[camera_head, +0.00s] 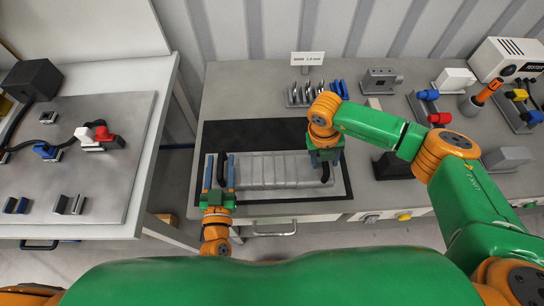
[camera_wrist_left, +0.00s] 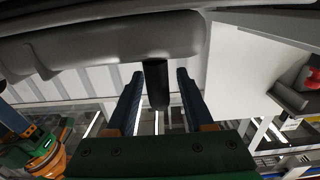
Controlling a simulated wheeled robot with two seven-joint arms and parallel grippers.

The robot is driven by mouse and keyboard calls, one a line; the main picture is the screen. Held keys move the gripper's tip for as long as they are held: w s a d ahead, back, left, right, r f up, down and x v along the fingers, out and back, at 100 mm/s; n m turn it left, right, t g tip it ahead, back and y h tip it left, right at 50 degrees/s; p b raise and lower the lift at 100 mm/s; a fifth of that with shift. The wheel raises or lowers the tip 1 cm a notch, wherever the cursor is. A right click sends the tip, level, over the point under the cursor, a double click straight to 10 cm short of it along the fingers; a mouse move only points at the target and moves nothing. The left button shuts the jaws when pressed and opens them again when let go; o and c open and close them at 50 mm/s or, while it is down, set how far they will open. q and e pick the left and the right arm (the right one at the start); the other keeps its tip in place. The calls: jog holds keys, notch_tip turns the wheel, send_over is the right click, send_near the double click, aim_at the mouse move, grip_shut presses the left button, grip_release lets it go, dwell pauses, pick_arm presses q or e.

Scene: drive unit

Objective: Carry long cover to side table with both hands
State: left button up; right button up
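The long cover (camera_head: 268,171) is a ribbed grey piece lying on a dark mat (camera_head: 258,134) on the workbench, with a black handle near each end. My left gripper (camera_head: 219,172) is at its left end. In the left wrist view my left gripper (camera_wrist_left: 158,95) has its blue fingers on both sides of the black handle (camera_wrist_left: 156,84), with gaps showing, so it is open around it. My right gripper (camera_head: 325,160) is over the right end, by the other handle (camera_head: 325,174); its fingers are mostly hidden. A side table (camera_head: 142,180) stands at the left.
The side table carries a grey plate (camera_head: 90,180) with red and blue connectors, small blocks and a black box (camera_head: 32,79). A floor gap separates it from the workbench. Behind the cover are a tool rack (camera_head: 304,94) and a grey vise (camera_head: 381,80); more fixtures stand at the right.

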jog(key=shift+s, duration=0.1)
pick_arm(q)
jog(key=s, duration=1.2)
pick_arm(e)
notch_tip(320, 180, up, 12)
jog(key=a, duration=0.2)
jog(key=shift+a, duration=0.15)
jog(key=shift+f, duration=0.1)
